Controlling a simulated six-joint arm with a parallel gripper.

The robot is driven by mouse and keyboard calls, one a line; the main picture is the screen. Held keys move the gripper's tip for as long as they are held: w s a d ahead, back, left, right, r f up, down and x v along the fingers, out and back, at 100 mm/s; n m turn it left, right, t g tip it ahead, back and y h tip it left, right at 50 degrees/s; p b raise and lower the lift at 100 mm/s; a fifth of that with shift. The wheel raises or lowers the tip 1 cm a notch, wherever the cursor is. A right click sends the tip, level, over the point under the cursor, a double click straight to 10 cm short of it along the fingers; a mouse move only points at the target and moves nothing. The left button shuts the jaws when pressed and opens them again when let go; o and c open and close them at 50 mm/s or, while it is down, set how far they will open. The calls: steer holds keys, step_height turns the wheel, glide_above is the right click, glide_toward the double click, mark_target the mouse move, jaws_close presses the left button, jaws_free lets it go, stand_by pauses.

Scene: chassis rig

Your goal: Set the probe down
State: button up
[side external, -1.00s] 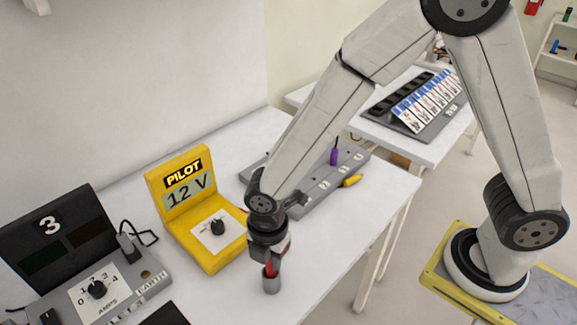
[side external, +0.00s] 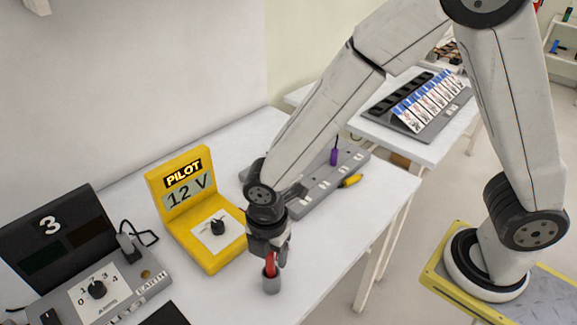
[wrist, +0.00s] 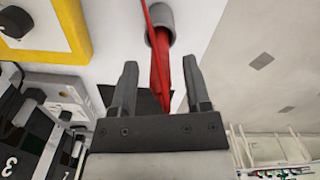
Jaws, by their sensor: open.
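The red probe (wrist: 161,72) stands in a grey cylindrical holder (side external: 271,283) on the white bench. The holder also shows at the top of the wrist view (wrist: 159,20), with the probe's red body reaching from it toward my gripper. My gripper (wrist: 160,62) is open, with one finger on each side of the probe and visible gaps between. In the side view, my gripper (side external: 271,257) is just above the holder and hides the upper part of the probe.
A yellow PILOT 12 V box (side external: 190,215) stands left of my gripper. A grey panel with a dial (side external: 97,290) is farther left. A grey rack (side external: 318,190) with a purple-handled tool (side external: 334,157) lies behind. The bench's right side (side external: 360,225) is clear.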

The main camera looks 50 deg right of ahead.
step_height(320, 180, up, 10)
steer(key=shift+r, duration=0.15)
stand_by(0.4)
stand_by(0.5)
steer(key=s+d+f+m+t, duration=0.1)
steer(key=d+f+m, duration=0.1)
steer(key=d+m, duration=0.8)
steer(key=s+d+f+m+t, duration=0.1)
steer(key=s+d+f+m, duration=0.1)
steer(key=d+m, duration=0.8)
steer(key=shift+f+m+t, duration=0.3)
steer(key=shift+m, duration=0.2)
steer(key=shift+w, duration=0.1)
